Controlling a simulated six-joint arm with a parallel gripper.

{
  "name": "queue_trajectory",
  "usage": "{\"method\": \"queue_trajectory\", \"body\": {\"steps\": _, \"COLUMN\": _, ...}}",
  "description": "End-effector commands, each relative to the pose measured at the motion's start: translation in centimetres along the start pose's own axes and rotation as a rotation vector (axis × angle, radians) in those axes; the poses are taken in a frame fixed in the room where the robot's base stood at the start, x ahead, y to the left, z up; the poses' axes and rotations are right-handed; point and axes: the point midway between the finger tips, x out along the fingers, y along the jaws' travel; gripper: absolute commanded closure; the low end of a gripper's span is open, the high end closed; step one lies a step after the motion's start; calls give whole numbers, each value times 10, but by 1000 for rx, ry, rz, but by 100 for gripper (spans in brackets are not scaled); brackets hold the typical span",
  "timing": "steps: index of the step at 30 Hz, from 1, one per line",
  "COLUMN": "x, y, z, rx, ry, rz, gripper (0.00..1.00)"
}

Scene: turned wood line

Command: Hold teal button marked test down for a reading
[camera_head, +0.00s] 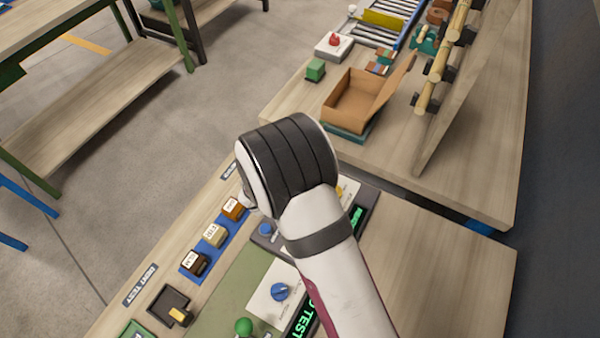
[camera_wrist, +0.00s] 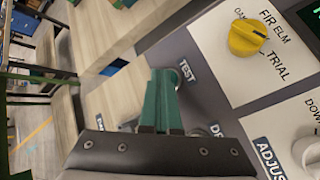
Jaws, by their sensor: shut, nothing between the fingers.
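The wrist view shows my gripper (camera_wrist: 162,75) with its two green fingers together, nothing held between them. The tips are beside a label reading TEST on a dark grey panel (camera_wrist: 215,100). A small rounded teal edge (camera_wrist: 174,78) shows right at the tips, next to the label. It looks like the teal button, mostly hidden by the fingers. I cannot tell whether the tips touch it or whether it is pressed. In the head view my arm hides the fingers and this spot.
A yellow knob (camera_wrist: 247,37) stands on a white plate marked FIR, ELM and TRIAL. A white knob (camera_wrist: 308,152) is near the ADJUST label. In the head view a blue button (camera_head: 265,229), a blue knob (camera_head: 280,291) and labelled blocks (camera_head: 215,235) are close to my arm.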

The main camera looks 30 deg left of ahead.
Motion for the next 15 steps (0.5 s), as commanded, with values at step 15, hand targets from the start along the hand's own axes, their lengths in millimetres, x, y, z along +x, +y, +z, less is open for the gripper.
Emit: {"method": "queue_trajectory", "body": {"steps": 15, "x": -7, "y": 5, "z": 5, "rx": 0, "ry": 0, "rz": 0, "gripper": 100}}
